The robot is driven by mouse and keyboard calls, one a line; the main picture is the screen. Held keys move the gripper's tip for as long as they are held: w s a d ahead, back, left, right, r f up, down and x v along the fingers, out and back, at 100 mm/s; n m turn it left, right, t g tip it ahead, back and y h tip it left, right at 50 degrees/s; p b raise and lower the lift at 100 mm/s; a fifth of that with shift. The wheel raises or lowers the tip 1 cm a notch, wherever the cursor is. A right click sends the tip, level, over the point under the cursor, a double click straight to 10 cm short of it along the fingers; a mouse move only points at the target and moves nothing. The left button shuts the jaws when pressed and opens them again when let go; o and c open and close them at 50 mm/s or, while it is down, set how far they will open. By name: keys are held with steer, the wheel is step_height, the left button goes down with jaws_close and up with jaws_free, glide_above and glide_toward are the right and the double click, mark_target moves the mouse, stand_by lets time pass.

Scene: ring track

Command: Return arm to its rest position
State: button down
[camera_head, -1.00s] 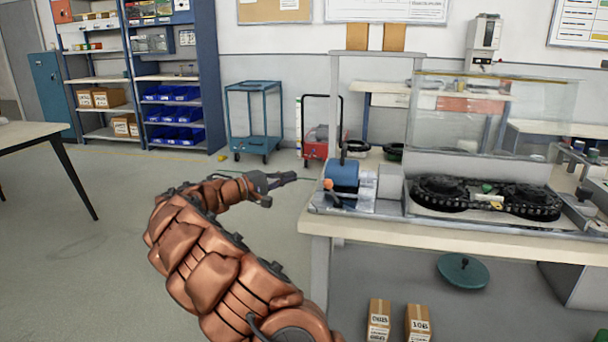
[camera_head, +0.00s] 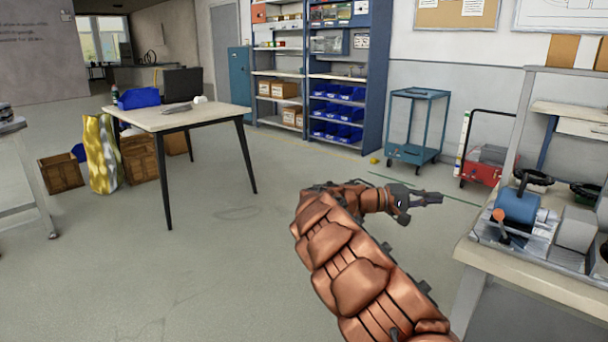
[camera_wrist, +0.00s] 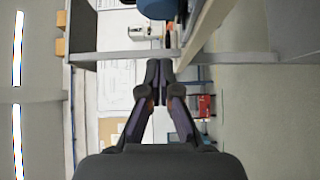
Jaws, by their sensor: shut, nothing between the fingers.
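My gripper (camera_head: 432,198) is at the end of my copper-coloured arm in the head view, held in the air over open floor. It points right, toward the workbench. In the wrist view my gripper (camera_wrist: 159,76) shows its two dark fingers meeting at the tips, with nothing between them. The arm reaches up from the lower right and bends to the right at its far end. The gripper is apart from the bench and from everything else.
The workbench (camera_head: 540,285) with a blue motor (camera_head: 517,206) stands close on the right. A blue cart (camera_head: 415,125), a red cart (camera_head: 484,165) and shelves (camera_head: 340,95) stand behind. A table (camera_head: 180,118) stands at left. The floor (camera_head: 230,270) between is clear.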

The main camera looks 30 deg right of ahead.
steer(key=shift+s, duration=0.1)
steer(key=s+a+m+y, duration=0.1)
steer(key=s+a+y, duration=0.4)
steer(key=s+a, duration=0.55)
steer(key=s+a+f+n+t+y, duration=0.15)
steer(key=s+a+f+y, duration=0.35)
steer(key=a, duration=0.7)
steer(key=s+a+f+n+t+y, duration=0.1)
steer(key=s+a+f+n+y, duration=0.3)
steer(key=s+a, duration=0.6)
steer(key=s+a+f+n+t+y, duration=0.15)
steer(key=s+a+f+y, duration=0.35)
steer(key=a, duration=0.8)
step_height(320, 180, up, 25)
steer(key=m+t+h+p, duration=0.1)
steer(key=h+p, duration=0.1)
steer(key=p, duration=2.3)
steer(key=shift+w+r+t+h, duration=0.15)
steer(key=shift+w+t+h, duration=0.15)
